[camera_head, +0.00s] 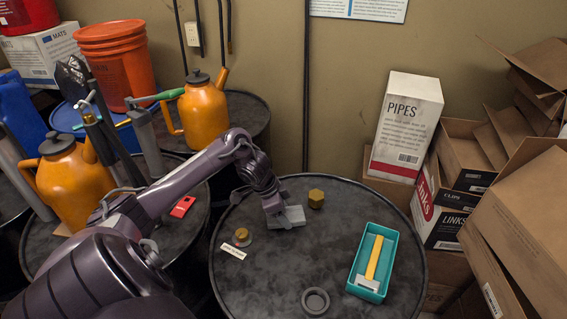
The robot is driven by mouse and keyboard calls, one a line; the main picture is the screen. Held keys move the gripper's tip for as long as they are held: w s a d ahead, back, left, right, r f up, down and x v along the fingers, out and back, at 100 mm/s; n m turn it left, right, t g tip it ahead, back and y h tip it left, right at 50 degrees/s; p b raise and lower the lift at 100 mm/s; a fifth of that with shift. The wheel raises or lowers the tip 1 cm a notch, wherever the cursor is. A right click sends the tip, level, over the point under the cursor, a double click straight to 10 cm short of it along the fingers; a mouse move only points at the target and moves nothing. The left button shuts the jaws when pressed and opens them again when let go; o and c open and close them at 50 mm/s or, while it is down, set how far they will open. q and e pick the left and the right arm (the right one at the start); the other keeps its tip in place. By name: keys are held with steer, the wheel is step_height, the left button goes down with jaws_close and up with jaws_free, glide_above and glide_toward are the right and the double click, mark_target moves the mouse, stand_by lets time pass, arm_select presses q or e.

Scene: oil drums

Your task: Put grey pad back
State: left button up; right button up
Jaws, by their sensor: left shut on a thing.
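The grey pad (292,217) is a small flat block near the back middle of the front drum top (285,275). My left gripper (278,214) reaches down from the left and is shut on the pad. The arm hides the pad's left part, and I cannot tell whether the pad touches the drum. A teal tray (356,284) lies on the right of the drum top and holds a tool with a yellow handle (375,257). My right gripper does not show.
A yellow hexagonal piece (316,198) stands just behind the pad. A brass knob (242,234) and a white label (233,251) are at the left, a dark ring (315,300) at the front. Boxes (407,115) crowd the right. The drum's middle is clear.

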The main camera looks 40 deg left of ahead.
arm_select(q)
steer(key=o, duration=1)
steer(key=b+v, duration=0.1)
steer(key=v, duration=0.7)
steer(key=shift+f, duration=0.1)
